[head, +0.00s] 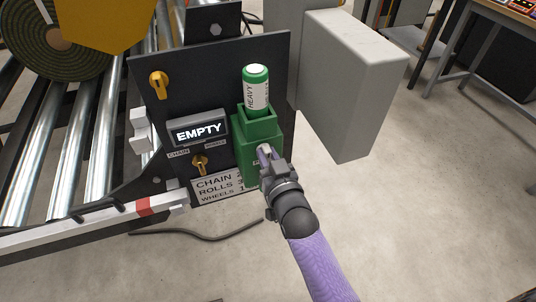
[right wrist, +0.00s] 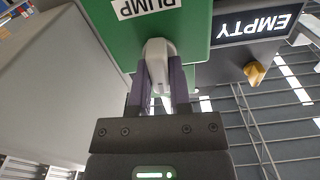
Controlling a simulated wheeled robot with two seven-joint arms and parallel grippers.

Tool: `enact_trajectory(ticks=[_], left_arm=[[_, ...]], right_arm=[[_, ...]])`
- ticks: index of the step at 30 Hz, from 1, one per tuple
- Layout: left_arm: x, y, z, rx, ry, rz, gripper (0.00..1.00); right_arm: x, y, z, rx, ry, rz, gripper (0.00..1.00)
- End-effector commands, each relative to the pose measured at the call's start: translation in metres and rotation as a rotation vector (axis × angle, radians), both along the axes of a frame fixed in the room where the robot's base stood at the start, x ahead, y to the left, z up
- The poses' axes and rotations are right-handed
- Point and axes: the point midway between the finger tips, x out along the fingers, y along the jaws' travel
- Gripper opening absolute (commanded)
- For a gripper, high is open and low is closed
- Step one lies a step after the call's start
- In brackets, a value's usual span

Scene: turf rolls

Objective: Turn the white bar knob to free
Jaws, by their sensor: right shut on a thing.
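The white bar knob (head: 263,149) is on the front of the green pump box (head: 246,165), low on the dark panel. It also shows in the right wrist view (right wrist: 157,50), below the PUMP label, with its bar running up and down in that picture. My right gripper (head: 267,154) is shut on the knob, with one purple finger on each side of it. The fingers hide part of the knob, and I see no readable position marks around it. My left gripper is not in view.
A green and white HEAVY bottle (head: 256,88) stands in the top of the pump box. The panel (head: 196,92) has a lit EMPTY display (head: 199,131) and yellow knobs (head: 159,84). A grey cabinet (head: 350,85) stands right; rollers (head: 60,150) lie left.

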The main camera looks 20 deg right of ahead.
Motion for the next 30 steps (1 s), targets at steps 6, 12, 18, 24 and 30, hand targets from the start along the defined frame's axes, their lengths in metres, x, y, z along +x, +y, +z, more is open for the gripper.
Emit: enact_trajectory(ticks=[6, 12, 18, 24, 30], left_arm=[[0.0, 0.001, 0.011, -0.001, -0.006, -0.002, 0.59], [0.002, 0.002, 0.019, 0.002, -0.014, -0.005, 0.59], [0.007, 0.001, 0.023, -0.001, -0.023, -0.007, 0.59], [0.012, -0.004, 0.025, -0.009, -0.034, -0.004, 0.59], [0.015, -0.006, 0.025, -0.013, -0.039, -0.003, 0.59]], right_arm=[[0.0, -0.001, 0.002, 0.164, 0.007, 0.0, 0.0], [0.0, -0.002, 0.001, 0.354, 0.014, -0.001, 0.0], [0.0, -0.003, 0.0, 0.544, 0.02, -0.001, 0.0], [0.0, -0.003, -0.001, 0.735, 0.026, 0.0, 0.0], [0.0, -0.003, -0.003, 0.924, 0.034, 0.0, 0.0]])
